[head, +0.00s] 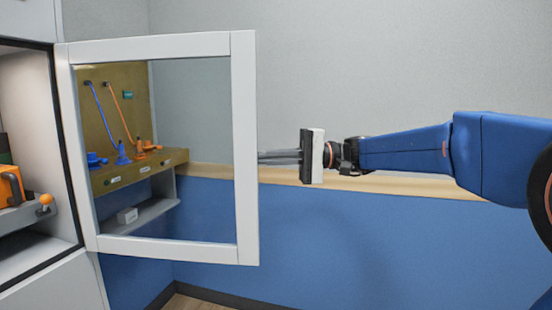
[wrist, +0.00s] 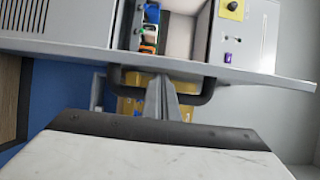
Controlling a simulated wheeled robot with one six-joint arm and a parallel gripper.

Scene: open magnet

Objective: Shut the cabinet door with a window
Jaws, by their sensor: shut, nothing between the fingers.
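The cabinet door with a window (head: 245,150) stands open in the head view, its white frame hinged at the cabinet on the left. In the wrist view the door (wrist: 60,48) shows nearly edge-on as a grey band, with a black bar handle (wrist: 207,88) on its near side. My gripper (head: 262,157) is shut and empty at the door's free right edge; its tips are partly hidden by the frame. In the wrist view my gripper (wrist: 163,84) points at the door between the handle's two ends. I cannot tell whether it touches.
The open cabinet (head: 25,150) at left holds an orange item (head: 10,187) and an orange-knobbed lever (head: 45,200). Through the window a wall shelf (head: 140,172) shows blue and orange things. The blue and grey wall lies behind; the room right of the door is otherwise clear.

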